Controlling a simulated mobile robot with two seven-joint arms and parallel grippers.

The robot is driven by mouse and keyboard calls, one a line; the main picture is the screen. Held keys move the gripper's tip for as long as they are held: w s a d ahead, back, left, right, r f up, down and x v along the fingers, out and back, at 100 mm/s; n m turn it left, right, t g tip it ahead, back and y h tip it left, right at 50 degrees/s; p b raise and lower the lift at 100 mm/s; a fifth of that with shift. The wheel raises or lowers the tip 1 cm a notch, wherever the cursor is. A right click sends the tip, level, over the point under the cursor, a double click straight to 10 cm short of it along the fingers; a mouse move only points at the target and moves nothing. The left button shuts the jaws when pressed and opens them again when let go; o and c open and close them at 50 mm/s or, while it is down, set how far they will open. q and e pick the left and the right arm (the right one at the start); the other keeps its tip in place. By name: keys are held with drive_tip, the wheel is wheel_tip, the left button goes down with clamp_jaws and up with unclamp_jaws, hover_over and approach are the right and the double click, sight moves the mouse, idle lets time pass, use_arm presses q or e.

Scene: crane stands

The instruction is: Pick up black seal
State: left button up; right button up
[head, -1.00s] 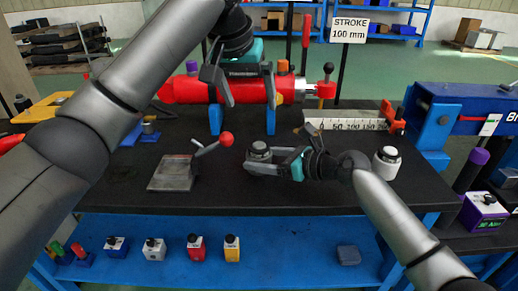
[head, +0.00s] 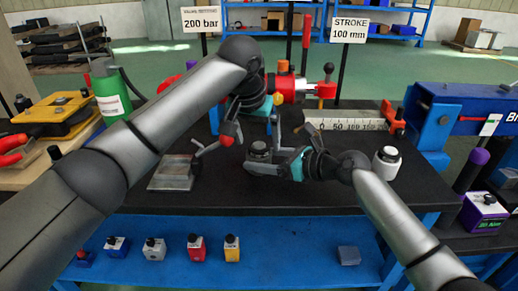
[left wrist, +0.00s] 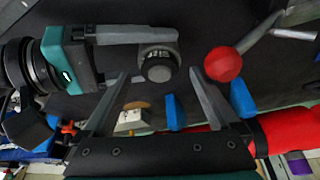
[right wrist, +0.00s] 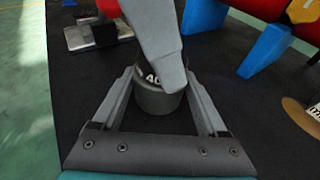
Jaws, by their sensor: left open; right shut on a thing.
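I cannot make out a separate black seal for sure. A dark grey round piece with a black top (head: 258,151) stands on the black bench top; it also shows in the left wrist view (left wrist: 158,66) and right wrist view (right wrist: 158,97). My right gripper (head: 275,160) is shut on this piece from its right side. My left gripper (head: 250,128) is open above and behind it; in the left wrist view its fingertips (left wrist: 158,76) point toward the piece from either side. In the right wrist view a grey finger covers part of the piece.
A red-knobbed lever (head: 227,140) on a grey block stands just left. A red cylinder (head: 180,108) on blue supports lies behind. A white piece with a black top (head: 386,160) stands right. A ruler (head: 345,121) lies at the back.

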use_arm(q)
drive_tip(key=shift+x, duration=0.75)
drive_tip(key=shift+c, duration=0.3)
drive_tip(key=shift+r, duration=0.1)
drive_tip(key=c, duration=1.4)
